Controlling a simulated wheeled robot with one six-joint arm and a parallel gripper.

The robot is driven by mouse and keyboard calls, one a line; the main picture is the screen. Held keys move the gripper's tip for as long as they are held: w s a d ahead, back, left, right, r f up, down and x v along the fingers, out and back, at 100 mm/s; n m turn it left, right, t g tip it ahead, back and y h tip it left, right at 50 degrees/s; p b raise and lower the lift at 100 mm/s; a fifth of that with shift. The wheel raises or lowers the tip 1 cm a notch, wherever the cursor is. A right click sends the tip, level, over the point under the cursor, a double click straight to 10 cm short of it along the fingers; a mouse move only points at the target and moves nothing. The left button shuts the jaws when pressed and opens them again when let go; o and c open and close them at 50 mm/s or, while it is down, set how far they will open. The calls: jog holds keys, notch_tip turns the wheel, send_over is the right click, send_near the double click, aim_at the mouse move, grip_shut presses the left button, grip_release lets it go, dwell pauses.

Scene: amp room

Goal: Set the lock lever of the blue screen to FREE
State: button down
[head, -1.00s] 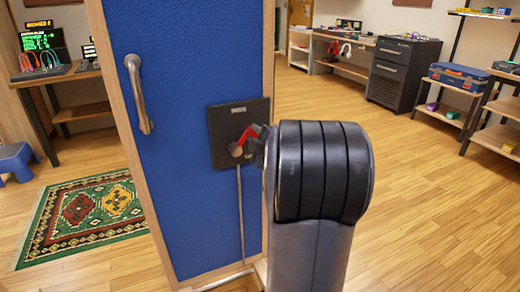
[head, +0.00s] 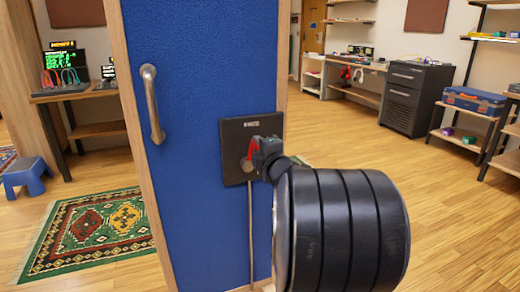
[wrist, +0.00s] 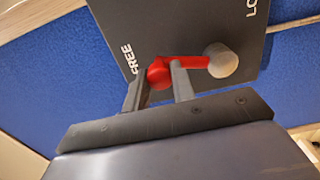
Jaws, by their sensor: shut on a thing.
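The blue screen (head: 195,90) stands upright in a wooden frame, with a dark plate (head: 237,140) on its face. On the plate, the red lock lever (head: 251,153) rises from a round grey pivot toward the label at the top. In the wrist view, the lever (wrist: 195,63) runs from the grey pivot (wrist: 222,60) leftward, its outer end beside the word FREE. LOCK is partly cut off at the upper right. My gripper (wrist: 158,80) is shut on the lever's outer end, one finger on each side. In the head view, my arm hides part of the plate's right side.
A grey pull handle (head: 152,103) sits on the screen's left. A blue step stool (head: 25,175) and a patterned rug (head: 90,232) lie to the left. A dark drawer cabinet (head: 415,98) and shelves stand at the back right. The wooden floor at right is clear.

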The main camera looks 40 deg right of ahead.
jog(key=c, duration=1.2)
grip_release()
jog(key=p+v, duration=0.2)
jog(key=v, duration=0.9)
jog(key=shift+w, duration=0.1)
